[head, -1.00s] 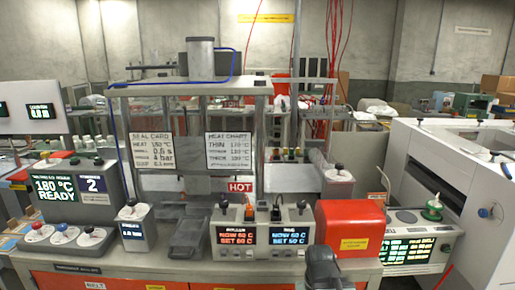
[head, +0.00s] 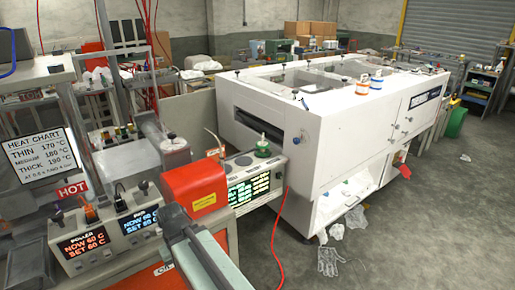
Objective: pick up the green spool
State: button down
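The green spool (head: 263,149) stands upright on top of a small grey control box with two lit green displays (head: 248,187). It sits near the box's back right, close to the white machine. A pale, thin upright piece is beside it on the left. Part of my arm reaches in from the bottom edge, in front of the red box and well short of the spool. I cannot make out my gripper's fingers in this view, and nothing touches the spool.
A red box (head: 194,187) stands left of the control box. A large white machine (head: 330,130) rises behind and to the right. A red hose (head: 279,230) hangs to the floor. Clear gloves (head: 330,262) lie on the floor; the grey floor at right is mostly open.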

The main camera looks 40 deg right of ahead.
aim_at(262, 146)
jog(key=u, duration=3.7)
jog(key=k, duration=2.8)
jog(key=z, duration=0.4)
